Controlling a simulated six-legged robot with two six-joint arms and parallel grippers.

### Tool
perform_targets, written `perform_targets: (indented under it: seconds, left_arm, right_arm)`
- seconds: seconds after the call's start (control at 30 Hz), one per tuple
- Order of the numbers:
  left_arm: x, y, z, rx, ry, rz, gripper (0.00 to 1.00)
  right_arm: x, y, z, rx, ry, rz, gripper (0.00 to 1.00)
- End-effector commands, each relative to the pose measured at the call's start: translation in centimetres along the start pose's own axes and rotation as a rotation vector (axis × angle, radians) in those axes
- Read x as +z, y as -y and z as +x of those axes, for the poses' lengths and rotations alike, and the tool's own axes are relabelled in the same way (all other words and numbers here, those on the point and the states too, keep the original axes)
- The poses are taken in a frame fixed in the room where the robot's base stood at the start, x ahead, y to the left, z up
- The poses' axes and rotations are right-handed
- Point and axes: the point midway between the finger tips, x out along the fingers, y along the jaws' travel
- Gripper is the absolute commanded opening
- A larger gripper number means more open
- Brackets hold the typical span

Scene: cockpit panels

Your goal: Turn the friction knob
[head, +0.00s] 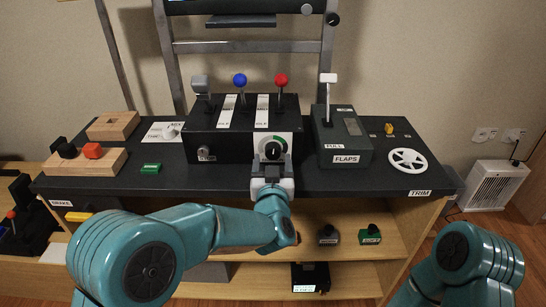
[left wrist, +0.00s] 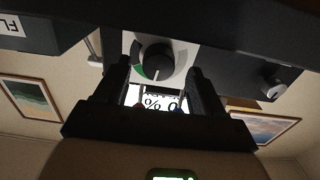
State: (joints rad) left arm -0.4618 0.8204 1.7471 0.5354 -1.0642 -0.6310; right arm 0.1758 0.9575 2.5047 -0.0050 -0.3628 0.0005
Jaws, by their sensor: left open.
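A round black knob (head: 273,149) with a white pointer sits on a white and green dial plate on the front of the black lever box (head: 230,118). I take it for the friction knob; I cannot read its label. My left gripper (head: 272,172) is open just in front of and below it in the head view. The left wrist view, upside down, shows the knob (left wrist: 155,60) between the lines of the two open fingers, just beyond their tips. I cannot tell whether the fingers touch it. My right arm shows at the lower right, its gripper out of view.
A second small knob (head: 205,153) sits left on the same box. Grey, blue and red levers rise above. The FLAPS box (head: 342,135) and white trim wheel (head: 407,162) stand to the right. Wooden blocks (head: 85,160) with switches lie left on the dark desktop.

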Motion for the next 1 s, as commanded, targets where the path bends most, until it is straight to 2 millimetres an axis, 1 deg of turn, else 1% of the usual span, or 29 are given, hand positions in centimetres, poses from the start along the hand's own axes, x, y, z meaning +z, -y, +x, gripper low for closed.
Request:
perform_targets:
  seconds: [0.03, 0.1, 0.2, 0.33, 0.53, 0.57, 0.6, 0.67, 0.7, 0.73, 0.87, 0.93, 1.0]
  left_arm:
    - [0.1, 0.0, 0.8, -0.001, 0.0, 0.0, 0.69]
    - [0.1, -0.2, 1.7, 0.0, 0.0, -0.001, 0.69]
    - [0.0, -0.2, 2.5, 0.0, 0.0, -0.001, 0.69]
    - [0.0, -0.1, 2.9, 0.001, 0.001, 0.0, 0.69]
    - [0.0, -0.1, 2.9, 0.001, 0.001, 0.0, 0.69]
    - [0.0, -0.1, 2.9, 0.001, 0.001, 0.0, 0.66]
    - [0.0, -0.1, 2.9, 0.001, 0.001, 0.0, 0.53]
    - [0.0, -0.1, 2.9, 0.001, 0.001, 0.0, 0.33]
    - [0.0, -0.1, 2.9, 0.001, 0.001, 0.0, 0.2]
    - [0.0, -0.1, 2.9, 0.001, 0.001, 0.0, 0.13]
    - [-0.1, -0.1, 2.9, 0.001, 0.001, 0.012, 0.13]
    - [-0.2, -0.1, 2.9, 0.001, 0.002, 0.065, 0.13]
    - [-0.4, -0.1, 2.9, 0.0, 0.002, 0.154, 0.13]
  right_arm:
    - [0.0, 0.0, 0.0, 0.0, 0.0, 0.0, 0.69]
    - [0.0, 0.0, 0.0, 0.0, 0.0, 0.0, 0.69]
    - [0.0, 0.0, 0.0, 0.0, 0.0, 0.0, 0.69]
    - [0.0, 0.0, 0.0, 0.0, 0.0, 0.0, 0.69]
    - [0.0, 0.0, 0.0, 0.0, 0.0, 0.0, 0.69]
    - [0.0, 0.0, 0.0, 0.0, 0.0, 0.0, 0.69]
    - [0.0, 0.0, 0.0, 0.0, 0.0, 0.0, 0.69]
    - [0.0, 0.0, 0.0, 0.0, 0.0, 0.0, 0.69]
    - [0.0, 0.0, 0.0, 0.0, 0.0, 0.0, 0.69]
    - [0.0, 0.0, 0.0, 0.0, 0.0, 0.0, 0.69]
    - [0.0, 0.0, -0.1, 0.0, 0.0, 0.0, 0.69]
    - [0.0, 0.2, -0.7, 0.0, 0.0, 0.0, 0.69]
    - [0.0, 0.5, -1.4, 0.0, 0.0, 0.0, 0.69]
